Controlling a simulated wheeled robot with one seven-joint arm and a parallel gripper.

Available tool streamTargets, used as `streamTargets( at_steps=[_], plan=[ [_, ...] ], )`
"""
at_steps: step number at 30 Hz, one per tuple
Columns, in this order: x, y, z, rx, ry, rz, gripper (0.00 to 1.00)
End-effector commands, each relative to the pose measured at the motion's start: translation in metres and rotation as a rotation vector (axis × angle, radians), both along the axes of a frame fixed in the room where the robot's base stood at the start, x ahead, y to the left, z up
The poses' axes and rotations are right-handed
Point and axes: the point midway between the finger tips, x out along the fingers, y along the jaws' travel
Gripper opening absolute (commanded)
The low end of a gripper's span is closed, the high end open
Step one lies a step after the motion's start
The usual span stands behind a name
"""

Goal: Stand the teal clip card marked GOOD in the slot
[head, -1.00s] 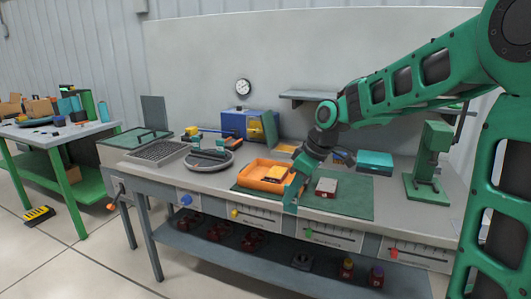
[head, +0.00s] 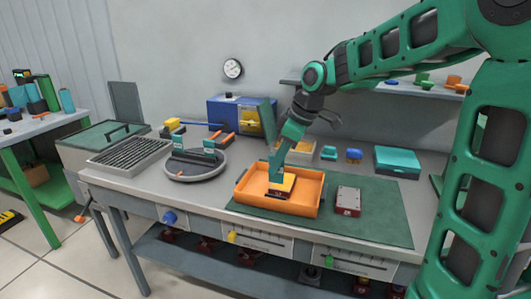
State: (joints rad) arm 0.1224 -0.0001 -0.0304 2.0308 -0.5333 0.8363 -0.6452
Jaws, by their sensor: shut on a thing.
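My gripper (head: 291,136) is shut over the orange tray (head: 248,203), on a teal piece (head: 277,168) that looks like the clip card. The teal piece slants down, and its lower end overlaps a small yellow-topped block (head: 284,186) in the tray. I cannot tell whether they touch. The GOOD marking cannot be read. A grey-topped block with a red front (head: 348,199) sits on the green mat right of the tray; no slot can be made out in it. I cannot pick out the slot in this view.
A round turntable (head: 190,172) with teal and orange pieces stands left of the tray, beside a dark grate (head: 128,157). A blue box (head: 232,116) and a teal box (head: 397,161) stand behind. The green mat (head: 385,225) is clear on its right side.

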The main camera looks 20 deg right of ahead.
Motion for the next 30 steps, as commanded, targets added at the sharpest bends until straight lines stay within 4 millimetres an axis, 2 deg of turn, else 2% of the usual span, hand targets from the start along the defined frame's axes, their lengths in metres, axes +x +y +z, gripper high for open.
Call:
streamTargets(
  at_steps=[8, 21, 30],
  plan=[
    [0.0, 0.001, -0.006, 0.0, 0.001, 0.0, 0.0],
    [0.0, 0.004, -0.041, 0.0, 0.002, 0.006, 0.0],
    [0.0, 0.004, -0.055, 0.001, 0.001, 0.006, 0.0]
  ],
)
